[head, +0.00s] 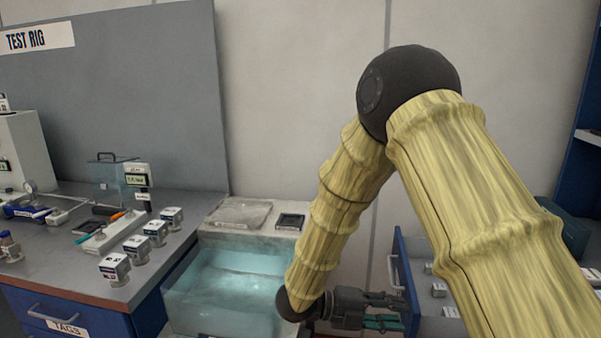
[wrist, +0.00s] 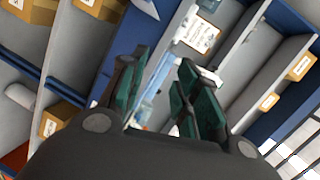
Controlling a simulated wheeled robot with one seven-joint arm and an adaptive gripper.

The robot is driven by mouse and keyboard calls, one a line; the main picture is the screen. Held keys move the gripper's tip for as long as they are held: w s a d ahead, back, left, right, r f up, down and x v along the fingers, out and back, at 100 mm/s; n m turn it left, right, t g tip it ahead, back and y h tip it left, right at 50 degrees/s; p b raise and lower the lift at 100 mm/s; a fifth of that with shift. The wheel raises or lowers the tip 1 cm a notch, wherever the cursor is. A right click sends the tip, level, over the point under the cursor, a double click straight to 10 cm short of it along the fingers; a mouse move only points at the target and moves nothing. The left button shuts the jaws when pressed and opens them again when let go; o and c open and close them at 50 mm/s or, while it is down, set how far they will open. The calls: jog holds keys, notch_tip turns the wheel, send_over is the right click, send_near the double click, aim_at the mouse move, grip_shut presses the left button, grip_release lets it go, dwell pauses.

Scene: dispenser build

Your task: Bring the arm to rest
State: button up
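My arm shows in the head view as two yellow ribbed links with dark joints, bent at the elbow. My gripper (head: 385,311) is at the lower middle right of the head view, pointing right, beside the open drawer (head: 407,283). In the wrist view my gripper (wrist: 165,98) shows its two green-padded fingers standing apart, with a gap between them. Nothing is held in the gap; shelving and a pale blue strip show behind it. The lower part of my gripper is cut off or dark in the wrist view.
A translucent tank (head: 230,290) stands left of my gripper. The bench (head: 60,275) with several small labelled boxes and a grey panel (head: 110,90) lies further left. A blue shelf unit (head: 590,130) stands at the right. Cartons (wrist: 55,118) sit on shelves in the wrist view.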

jog(key=s+d+f+n+t+y, duration=0.1)
jog(key=d+f+n+t+y, duration=0.25)
jog(key=f+n, duration=0.75)
jog(key=s+d+f+n+t+y, duration=0.2)
jog(key=f+n+t+y, duration=0.15)
jog(key=f+n, duration=0.7)
jog(key=s+a+f+n+g+y, duration=0.1)
jog(key=s+f+n+g+y, duration=0.1)
jog(key=s+f, duration=0.3)
jog(key=s+a+f+n+g+y, duration=0.2)
jog(key=s+f+n, duration=0.3)
jog(key=s, duration=0.9)
jog(key=s+a+f+n+g+y+p, duration=0.1)
jog(key=s+f+n+g+y, duration=0.2)
jog(key=s, duration=0.7)
jog(key=shift+s+a+f+n+y, duration=0.25)
jog(key=shift+f+n+y, duration=0.55)
jog(key=shift+f, duration=0.1)
